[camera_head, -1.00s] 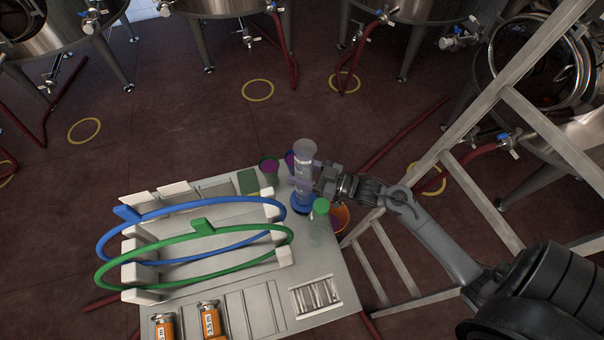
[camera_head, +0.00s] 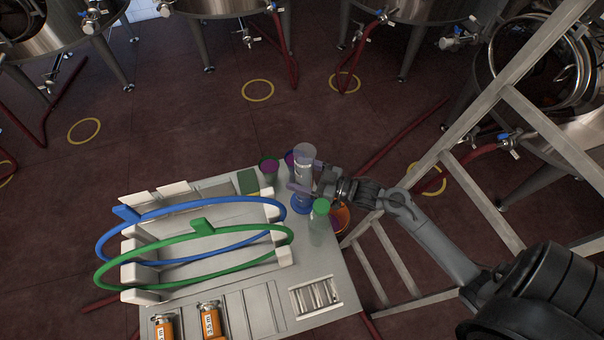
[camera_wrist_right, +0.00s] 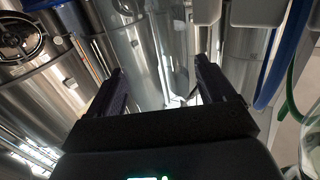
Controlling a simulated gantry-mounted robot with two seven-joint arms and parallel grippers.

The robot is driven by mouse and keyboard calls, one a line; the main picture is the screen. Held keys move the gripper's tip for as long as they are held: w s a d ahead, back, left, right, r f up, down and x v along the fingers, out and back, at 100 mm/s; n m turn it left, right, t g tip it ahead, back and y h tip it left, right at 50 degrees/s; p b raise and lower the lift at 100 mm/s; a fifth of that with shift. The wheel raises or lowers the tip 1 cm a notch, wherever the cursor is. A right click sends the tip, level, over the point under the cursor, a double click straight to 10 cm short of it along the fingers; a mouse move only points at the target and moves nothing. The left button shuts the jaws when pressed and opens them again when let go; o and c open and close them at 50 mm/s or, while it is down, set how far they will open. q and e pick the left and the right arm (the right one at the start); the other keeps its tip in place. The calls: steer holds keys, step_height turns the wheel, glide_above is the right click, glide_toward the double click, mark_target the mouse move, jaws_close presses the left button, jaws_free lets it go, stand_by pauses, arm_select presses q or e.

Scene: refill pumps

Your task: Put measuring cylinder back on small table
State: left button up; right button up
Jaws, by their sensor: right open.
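The measuring cylinder (camera_head: 304,165) is clear with a blue base (camera_head: 301,204). It stands upright at the far right corner of the small table (camera_head: 340,283). My right gripper (camera_head: 303,188) is open, with its fingers beside the lower part of the cylinder. In the right wrist view the open fingers (camera_wrist_right: 163,88) show with a clear, see-through shape between them; contact cannot be told. My left gripper is out of view.
A green-capped clear bottle (camera_head: 320,222) stands close in front of the cylinder. Blue (camera_head: 120,232) and green (camera_head: 105,256) hoses lie left. A ladder (camera_head: 535,120) stands right.

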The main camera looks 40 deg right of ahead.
steer(key=shift+r, duration=0.1)
steer(key=v, duration=1.2)
